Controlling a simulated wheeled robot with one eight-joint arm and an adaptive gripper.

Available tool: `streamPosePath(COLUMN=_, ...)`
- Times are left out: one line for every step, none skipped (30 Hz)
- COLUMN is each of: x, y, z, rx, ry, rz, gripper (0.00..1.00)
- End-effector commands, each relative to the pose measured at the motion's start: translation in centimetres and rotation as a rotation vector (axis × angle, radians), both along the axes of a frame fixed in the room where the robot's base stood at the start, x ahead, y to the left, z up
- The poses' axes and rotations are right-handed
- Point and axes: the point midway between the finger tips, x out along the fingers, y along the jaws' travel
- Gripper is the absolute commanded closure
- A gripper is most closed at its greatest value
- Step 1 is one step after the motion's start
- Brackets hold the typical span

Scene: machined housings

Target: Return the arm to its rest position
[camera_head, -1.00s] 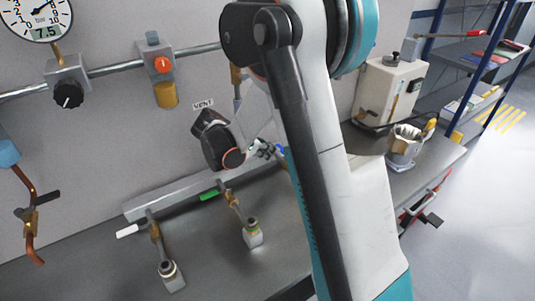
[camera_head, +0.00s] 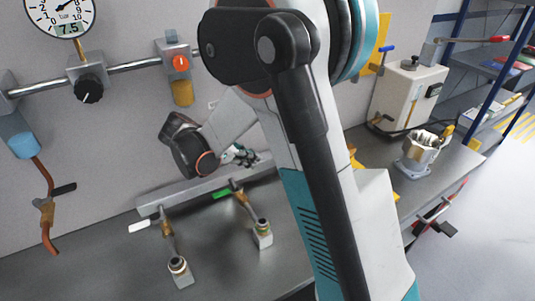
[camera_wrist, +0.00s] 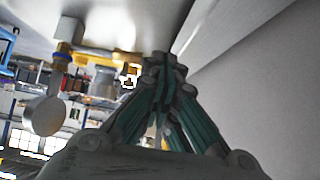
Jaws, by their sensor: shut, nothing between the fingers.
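My arm stands across the middle of the head view, with its wrist bent toward the wall above the bench. My gripper (camera_wrist: 165,65) is shut and empty in the wrist view, its teal-sided fingers meeting at the tips. In the head view the gripper (camera_head: 242,155) is small and partly hidden behind my arm. It is near the grey rail on the bench, and I cannot tell the exact gap.
The grey rail (camera_head: 190,190) carries two valves with fittings (camera_head: 178,268) and (camera_head: 263,232). A gauge (camera_head: 62,10), black knob (camera_head: 88,88) and orange-knobbed unit (camera_head: 180,65) hang on the wall. A cream box (camera_head: 405,95) and metal pot (camera_head: 420,150) stand right.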

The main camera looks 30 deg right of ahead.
Motion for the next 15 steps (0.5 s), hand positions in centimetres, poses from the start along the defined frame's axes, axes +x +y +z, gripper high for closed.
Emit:
streamPosePath(x=0.0, y=0.9, z=0.0, rx=0.0, ry=0.0, rz=0.003, gripper=1.0)
streamPosePath(x=0.0, y=1.3, z=0.0, rx=0.0, ry=0.0, rz=0.001, gripper=1.0)
streamPosePath(x=0.0, y=1.7, z=0.0, rx=0.0, ry=0.0, rz=0.001, gripper=1.0)
streamPosePath(x=0.0, y=2.0, z=0.0, rx=0.0, ry=0.0, rz=0.001, gripper=1.0)
streamPosePath(x=0.0, y=2.2, z=0.0, rx=0.0, ry=0.0, rz=0.001, gripper=1.0)
streamPosePath(x=0.0, y=2.5, z=0.0, rx=0.0, ry=0.0, rz=0.001, gripper=1.0)
streamPosePath(x=0.0, y=2.7, z=0.0, rx=0.0, ry=0.001, rz=0.001, gripper=1.0)
streamPosePath(x=0.0, y=2.8, z=0.0, rx=0.0, ry=0.001, rz=0.001, gripper=1.0)
streamPosePath(x=0.0, y=2.9, z=0.0, rx=0.0, ry=0.001, rz=-0.001, gripper=1.0)
streamPosePath(x=-0.1, y=2.9, z=0.0, rx=0.0, ry=0.001, rz=-0.001, gripper=1.0)
streamPosePath(x=-0.1, y=2.9, z=0.0, rx=0.0, ry=0.001, rz=-0.001, gripper=1.0)
streamPosePath(x=-0.1, y=2.9, z=0.0, rx=0.001, ry=0.001, rz=0.0, gripper=1.0)
streamPosePath(x=-0.1, y=2.9, z=0.1, rx=0.003, ry=0.003, rz=0.003, gripper=1.0)
streamPosePath(x=-0.2, y=2.9, z=0.2, rx=0.006, ry=0.006, rz=0.008, gripper=1.0)
streamPosePath(x=-0.3, y=2.8, z=0.4, rx=0.014, ry=0.013, rz=0.02, gripper=1.0)
